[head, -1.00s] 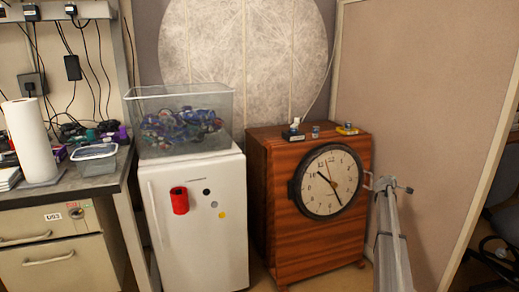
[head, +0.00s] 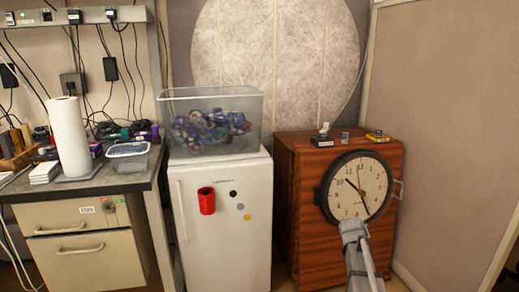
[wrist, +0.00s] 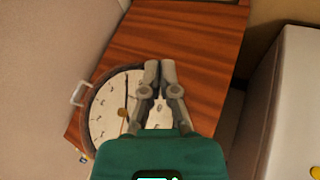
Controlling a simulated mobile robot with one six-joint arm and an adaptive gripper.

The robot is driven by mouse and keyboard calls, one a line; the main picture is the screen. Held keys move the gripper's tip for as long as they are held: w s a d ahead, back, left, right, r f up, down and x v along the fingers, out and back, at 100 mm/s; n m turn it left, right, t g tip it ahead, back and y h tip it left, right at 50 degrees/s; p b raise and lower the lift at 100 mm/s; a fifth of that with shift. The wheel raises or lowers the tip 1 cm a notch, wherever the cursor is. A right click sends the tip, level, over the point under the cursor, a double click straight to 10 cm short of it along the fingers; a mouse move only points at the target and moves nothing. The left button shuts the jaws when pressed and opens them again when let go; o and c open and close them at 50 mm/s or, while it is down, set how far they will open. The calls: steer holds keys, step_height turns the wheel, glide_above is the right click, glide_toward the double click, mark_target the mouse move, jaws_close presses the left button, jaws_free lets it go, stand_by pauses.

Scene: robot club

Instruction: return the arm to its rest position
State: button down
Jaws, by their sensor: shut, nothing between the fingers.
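My gripper (wrist: 160,72) shows in the wrist view with its two grey fingers together and nothing between them. Its green body fills the bottom of that view. Behind the fingers are the brown wooden cabinet (wrist: 195,40) and its round clock face (wrist: 108,108). In the head view my grey arm rises from the bottom edge in front of the cabinet (head: 300,215), overlapping the lower rim of the clock (head: 357,187). The fingers cannot be made out in the head view. I cannot tell how far they are from the cabinet.
A white fridge (head: 225,240) with a red cup (head: 206,201) on its door stands left of the cabinet. A clear bin (head: 175,125) of cans sits on it. A desk (head: 75,190) with a paper towel roll (head: 68,140) is at left. A beige partition (head: 450,120) stands at right.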

steer(key=s+a+f+m+g+y, duration=0.1)
steer(key=s+a+g+y, duration=0.15)
steer(key=s+a, duration=0.85)
steer(key=s+a+f+g+y, duration=0.2)
steer(key=s+a+y, duration=0.1)
steer(key=s+a, duration=0.8)
step_height(320, 180, up, 33)
steer(key=s+d+p, duration=0.1)
steer(key=d+p, duration=0.1)
steer(key=p, duration=3.1)
steer(key=shift+s+r+h, duration=0.2)
steer(key=shift+h, duration=0.15)
